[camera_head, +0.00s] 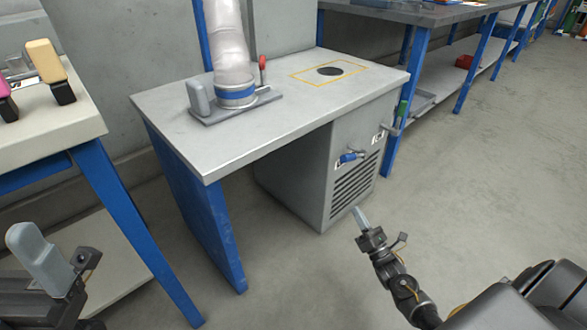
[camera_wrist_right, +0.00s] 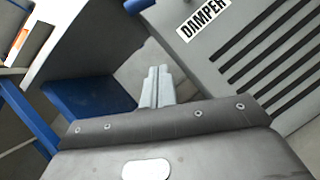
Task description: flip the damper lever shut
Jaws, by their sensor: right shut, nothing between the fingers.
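The damper lever has a blue grip (camera_head: 350,157) and sits on the front of the grey cabinet (camera_head: 300,170) under the bench, above the vent slots. In the right wrist view, part of the blue grip (camera_wrist_right: 139,5) shows at the top edge, left of the DAMPER label (camera_wrist_right: 205,17). My right gripper (camera_head: 360,216) is shut and empty, below and in front of the lever, apart from it. Its fingers also show in the right wrist view (camera_wrist_right: 157,86). My left gripper (camera_head: 38,246) is at the lower left, far from the lever; its jaw gap is not visible.
The grey bench top (camera_head: 240,135) carries a hose (camera_head: 228,45) on a base plate and a red-tipped lever (camera_head: 262,64). A second, grey lever (camera_head: 389,129) sits right of the blue one. A blue bench leg (camera_head: 200,205) stands left. The floor on the right is clear.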

